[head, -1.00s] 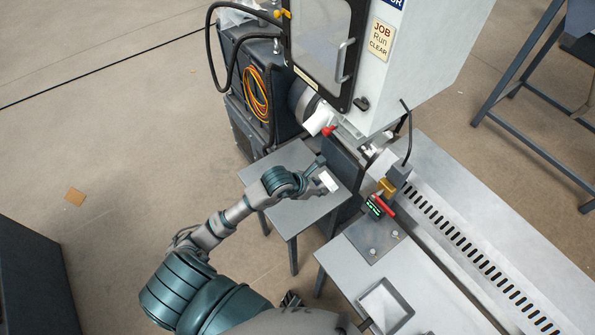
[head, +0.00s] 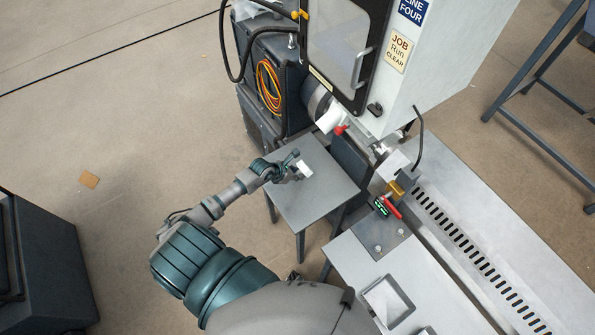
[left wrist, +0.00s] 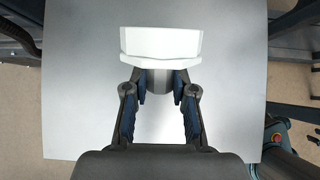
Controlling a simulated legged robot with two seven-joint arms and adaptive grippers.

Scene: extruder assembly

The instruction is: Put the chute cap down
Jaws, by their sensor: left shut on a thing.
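The white chute cap (head: 305,171) is at my left gripper (head: 294,168), over the small grey table (head: 318,205) beside the machine. In the left wrist view the cap (left wrist: 161,42) is a white block with a wider lower rim and a grey neck. The fingers of my left gripper (left wrist: 160,84) are shut on that neck. The table top (left wrist: 75,110) fills most of the background there. I cannot tell whether the cap touches the table. My right gripper is not in view.
The machine's white chute (head: 328,119) with a red lever (head: 341,129) stands just behind the table. A dark cabinet with an orange cable coil (head: 268,85) is at the back left. The slotted conveyor (head: 470,260) runs along the right. The table's near part is clear.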

